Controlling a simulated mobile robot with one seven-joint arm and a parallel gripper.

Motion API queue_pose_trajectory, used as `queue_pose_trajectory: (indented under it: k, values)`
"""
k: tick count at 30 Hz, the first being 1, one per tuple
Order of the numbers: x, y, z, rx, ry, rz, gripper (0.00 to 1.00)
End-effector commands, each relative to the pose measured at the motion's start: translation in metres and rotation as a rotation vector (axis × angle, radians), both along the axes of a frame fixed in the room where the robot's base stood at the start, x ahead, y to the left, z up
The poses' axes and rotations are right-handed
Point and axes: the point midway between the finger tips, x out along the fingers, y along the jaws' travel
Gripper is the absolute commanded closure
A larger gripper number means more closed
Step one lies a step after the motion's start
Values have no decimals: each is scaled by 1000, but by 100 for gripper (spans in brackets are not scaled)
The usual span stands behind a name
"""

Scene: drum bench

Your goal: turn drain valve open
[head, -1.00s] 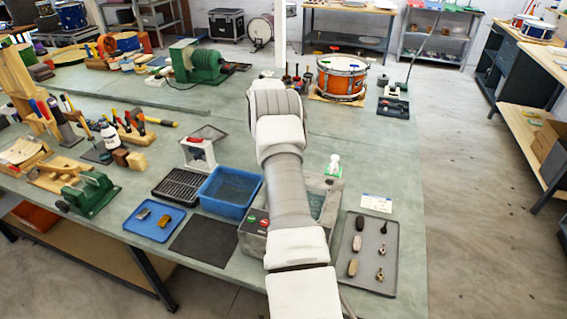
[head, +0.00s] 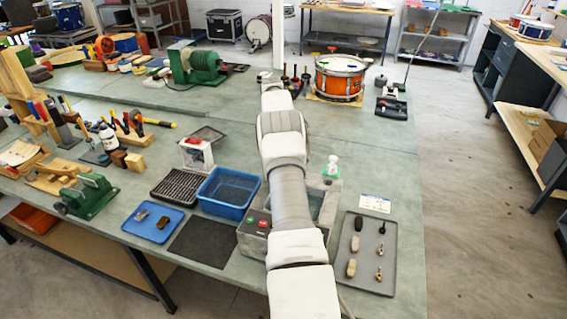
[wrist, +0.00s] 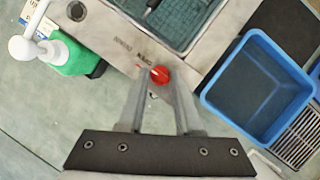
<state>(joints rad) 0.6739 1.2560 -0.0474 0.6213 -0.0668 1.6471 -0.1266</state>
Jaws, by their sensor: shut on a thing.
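The drain valve shows in the wrist view as a red round knob (wrist: 160,75) with a pale mark on it, at the edge of the grey sink unit (wrist: 209,47) beside some small lettering. My gripper (wrist: 160,84) has its two fingers closed around the knob, one on each side. In the head view my arm covers the gripper and the knob. The sink's basin (wrist: 174,12) has a dark green-grey meshed bottom, and part of the sink unit (head: 252,243) shows left of my arm.
A blue tub (head: 228,190) stands left of the sink, also seen in the wrist view (wrist: 262,88). A grey tray (head: 369,272) with several small parts lies to the right.

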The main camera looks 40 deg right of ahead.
Motion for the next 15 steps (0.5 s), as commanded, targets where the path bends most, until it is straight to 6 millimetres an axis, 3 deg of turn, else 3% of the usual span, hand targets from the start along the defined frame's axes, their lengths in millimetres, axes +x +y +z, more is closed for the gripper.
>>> queue_pose_trajectory:
  k: [11, 12, 15]
  values:
    - [1, 1, -2, 3, -1, -7, 100]
    - [1, 1, -2, 3, -1, -7, 65]
    - [1, 1, -1, 3, -1, -6, 47]
